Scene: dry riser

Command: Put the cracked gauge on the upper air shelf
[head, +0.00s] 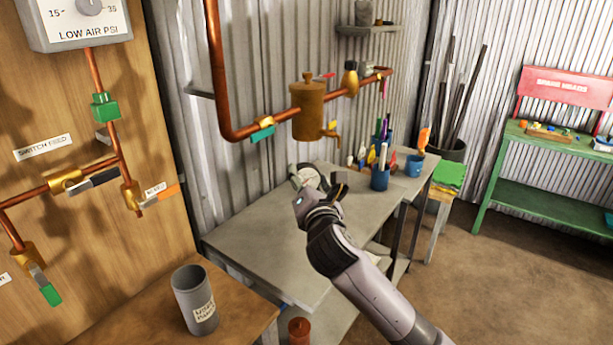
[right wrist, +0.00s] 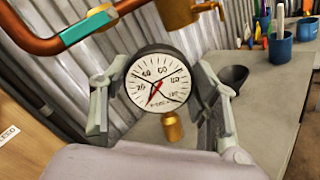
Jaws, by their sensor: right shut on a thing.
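The gauge (right wrist: 156,88) is round, with a dark rim, a white face and a brass stem pointing down. Dark lines that look like a crack or needles cross its face. My right gripper (right wrist: 160,72) is shut on it, one finger at each side of the rim. In the head view the gauge (head: 309,177) and the right gripper (head: 322,193) appear over the grey workbench; the height above it is hard to judge. A small wall shelf (head: 367,30) at the top, with a grey object on it, may be the upper air shelf; no label is readable. My left gripper is not in view.
Copper pipe (head: 270,123) with a brass canister (head: 308,105) and valves runs along the wall below the small shelf. Blue cups (head: 380,178) with tools stand on the grey bench (head: 250,225). A grey canister (head: 195,300) stands on the wooden table at front left.

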